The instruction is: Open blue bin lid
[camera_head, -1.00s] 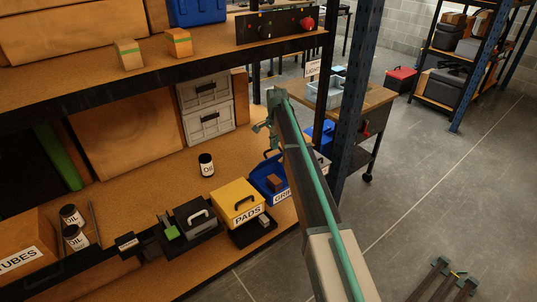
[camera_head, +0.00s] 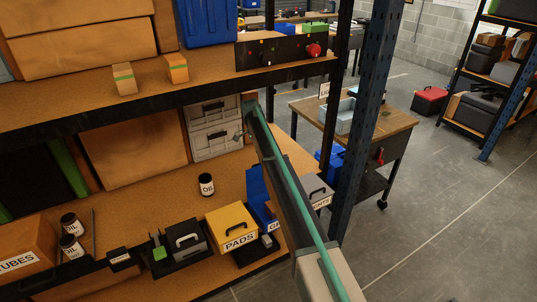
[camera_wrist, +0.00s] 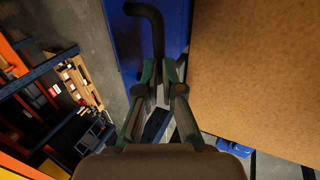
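The blue bin (camera_head: 258,198) stands at the right end of the lower shelf, right of the yellow PADS bin. A tall blue panel rises there, apparently its lid standing up; my arm hides much of the bin. In the wrist view, a blue panel (camera_wrist: 118,40) with a dark bent handle (camera_wrist: 152,25) lies just beyond my gripper (camera_wrist: 164,75). The fingertips are close together with a narrow gap. The handle's lower end reaches the gap, but whether it is gripped is unclear. In the head view, my gripper is small and blurred above the bin, beside the grey drawers.
The yellow PADS bin (camera_head: 231,226) and a grey bin (camera_head: 186,238) stand to the left. A grey bin (camera_head: 317,192) is just right of my arm. An oil bottle (camera_head: 206,184) stands behind. The upper shelf edge (camera_head: 130,92) and blue rack post (camera_head: 362,130) are close.

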